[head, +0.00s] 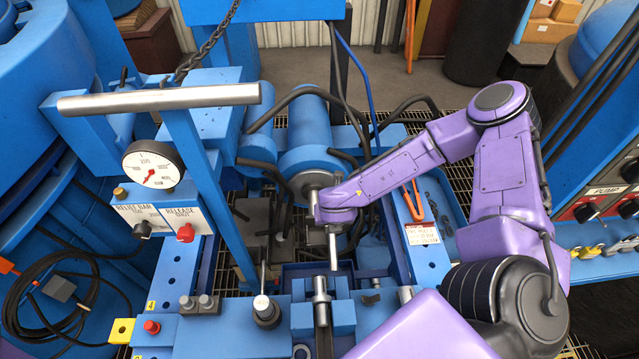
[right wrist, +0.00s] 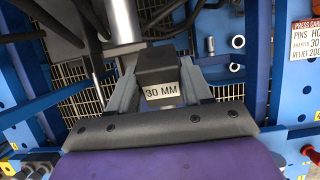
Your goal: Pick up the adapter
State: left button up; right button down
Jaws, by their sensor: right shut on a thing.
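The adapter (right wrist: 162,92) is a dark grey block with a white "30 MM" label, in the middle of the right wrist view. My right gripper (right wrist: 160,74) is shut on it, with one grey finger on each side. A bright metal cylinder (right wrist: 122,22) stands just beyond the adapter; I cannot tell whether they touch. In the head view my purple right arm reaches in from the right and its wrist covers the jaws and the adapter. My left gripper is in neither view.
The blue press frame surrounds the arm, with a gauge (head: 153,164) and a control box (head: 163,219) at left. A metal ram (head: 313,184) is close to my wrist. Black hoses loop behind. A tray (head: 437,205) with small parts lies right of my wrist.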

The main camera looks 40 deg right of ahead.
jog(key=s+d+p, duration=0.7)
jog(key=d, duration=0.5)
jog(key=shift+s, duration=0.2)
jog(key=shift+w, duration=0.1)
